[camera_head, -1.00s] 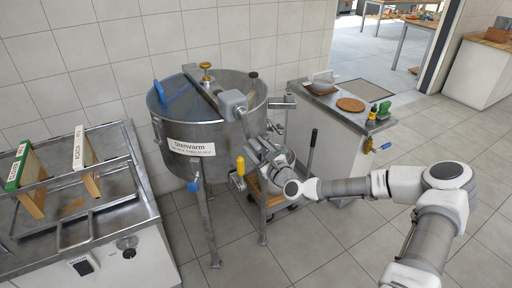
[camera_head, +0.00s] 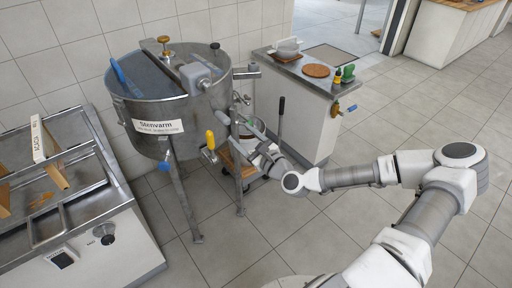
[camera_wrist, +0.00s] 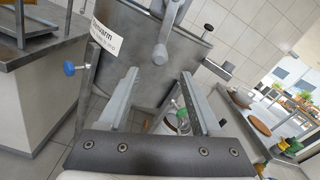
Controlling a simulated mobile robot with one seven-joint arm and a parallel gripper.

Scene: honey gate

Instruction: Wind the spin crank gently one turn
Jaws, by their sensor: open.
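A round steel drum (camera_head: 185,105) with a white label stands on legs. A grey housing (camera_head: 196,76) sits on its top crossbar and reaches over the rim. Its rounded outer end also shows in the wrist view (camera_wrist: 161,52), beyond my fingers; I take it for the crank, though no handle shows clearly. A yellow handle (camera_head: 210,140) is low on the drum's front. My gripper (camera_head: 248,128) is to the right of the drum, below the rim. In the wrist view my gripper (camera_wrist: 160,74) is open, with nothing between its fingers and apart from the housing.
A steel bench with wooden frames (camera_head: 54,160) stands at the left. A counter (camera_head: 290,100) holding a scale, a round brown mat (camera_head: 316,71) and bottles is behind my arm. A low wooden trolley (camera_head: 236,165) is beside the drum. The floor at the right is clear.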

